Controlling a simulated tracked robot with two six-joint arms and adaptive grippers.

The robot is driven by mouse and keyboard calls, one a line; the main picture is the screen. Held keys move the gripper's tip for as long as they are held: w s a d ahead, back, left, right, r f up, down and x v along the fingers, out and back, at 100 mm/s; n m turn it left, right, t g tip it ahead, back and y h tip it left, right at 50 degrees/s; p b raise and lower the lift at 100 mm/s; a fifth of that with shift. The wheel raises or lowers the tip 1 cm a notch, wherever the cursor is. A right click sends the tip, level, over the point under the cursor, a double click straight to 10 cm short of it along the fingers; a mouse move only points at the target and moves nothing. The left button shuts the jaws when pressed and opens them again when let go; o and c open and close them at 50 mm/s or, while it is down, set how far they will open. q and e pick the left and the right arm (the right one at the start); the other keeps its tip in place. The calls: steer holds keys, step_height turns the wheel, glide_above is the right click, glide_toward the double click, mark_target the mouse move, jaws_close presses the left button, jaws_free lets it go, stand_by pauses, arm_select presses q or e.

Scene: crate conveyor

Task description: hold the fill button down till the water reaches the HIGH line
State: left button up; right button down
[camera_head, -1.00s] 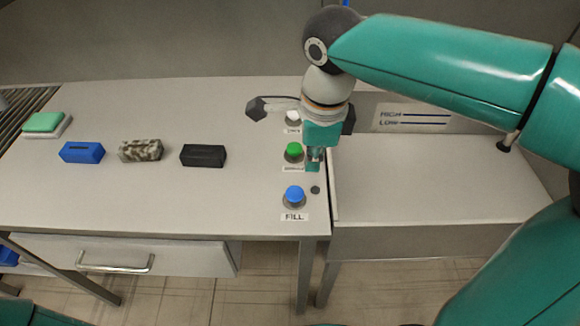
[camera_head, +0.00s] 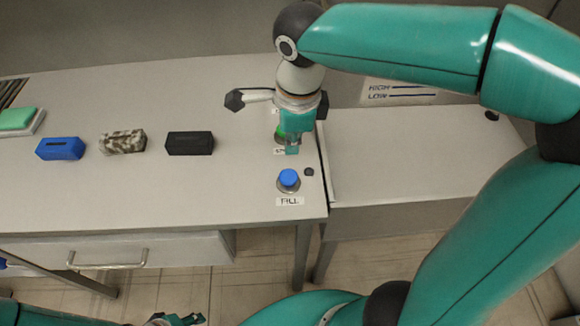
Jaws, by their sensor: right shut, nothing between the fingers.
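The blue fill button (camera_head: 289,178) sits in a round base above a FILL label (camera_head: 290,201), near the front right corner of the table. My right gripper (camera_head: 292,151) is shut and empty, just behind the button in the picture and apart from it. The HIGH line (camera_head: 413,87) and the LOW line (camera_head: 413,96) are on a pale panel at the back right, partly covered by my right arm. I see no water. Part of my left gripper (camera_head: 178,320) shows at the bottom edge; its fingers are not clear.
A green button (camera_head: 280,134) is partly hidden behind my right gripper. Blue (camera_head: 60,149), mottled (camera_head: 122,142) and black (camera_head: 190,144) blocks stand on the left. A small dark knob (camera_head: 309,171) is right of the fill button.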

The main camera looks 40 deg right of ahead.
mark_target(288, 176)
steer(key=f, duration=0.6)
steer(key=w+f, duration=0.1)
steer(key=f, duration=0.3)
